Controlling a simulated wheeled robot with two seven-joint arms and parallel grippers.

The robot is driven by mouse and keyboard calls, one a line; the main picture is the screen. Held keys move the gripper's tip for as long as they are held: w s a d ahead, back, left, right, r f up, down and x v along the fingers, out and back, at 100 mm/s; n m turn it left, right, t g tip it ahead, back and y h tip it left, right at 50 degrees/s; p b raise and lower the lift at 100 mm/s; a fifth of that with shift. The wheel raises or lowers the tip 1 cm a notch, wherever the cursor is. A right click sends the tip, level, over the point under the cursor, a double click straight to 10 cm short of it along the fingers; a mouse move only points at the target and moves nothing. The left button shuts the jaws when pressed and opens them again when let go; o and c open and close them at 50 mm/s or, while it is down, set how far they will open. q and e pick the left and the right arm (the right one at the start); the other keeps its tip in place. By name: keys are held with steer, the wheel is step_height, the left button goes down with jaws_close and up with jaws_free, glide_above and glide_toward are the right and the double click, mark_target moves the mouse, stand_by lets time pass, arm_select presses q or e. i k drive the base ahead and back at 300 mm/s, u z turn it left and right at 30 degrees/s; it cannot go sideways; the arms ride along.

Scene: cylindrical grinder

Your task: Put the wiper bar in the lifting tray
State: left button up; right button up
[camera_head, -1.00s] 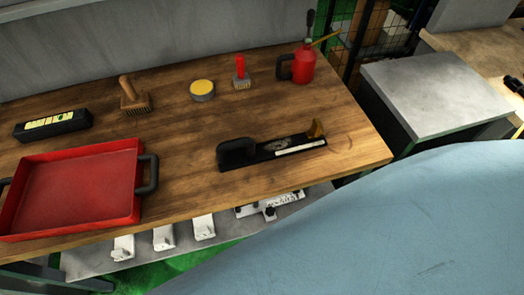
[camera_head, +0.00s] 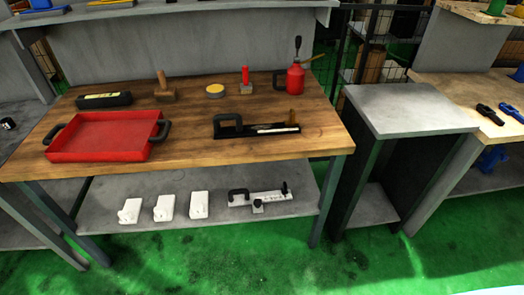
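The wiper bar, which I take to be the long black bar with a loop handle at its left end (camera_head: 257,128), lies on the right part of the wooden bench top. It has a pale strip along its front and a small brownish upright piece near its right end. The red lifting tray (camera_head: 104,135) sits on the left part of the same bench, with a black handle at each end. It looks empty. The bar and tray are apart. Neither of my grippers shows in the head view.
Behind them on the bench (camera_head: 200,150) stand a black box (camera_head: 104,100), a brush (camera_head: 165,88), a yellow-topped tin (camera_head: 215,91), a red-handled brush (camera_head: 246,82) and a red oil can (camera_head: 296,80). White parts (camera_head: 165,207) lie on the lower shelf. A grey-topped stand (camera_head: 410,108) is right.

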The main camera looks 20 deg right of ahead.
mark_target(116, 130)
steer(key=z, duration=0.65)
steer(key=i, duration=1.2)
steer(key=u, duration=0.2)
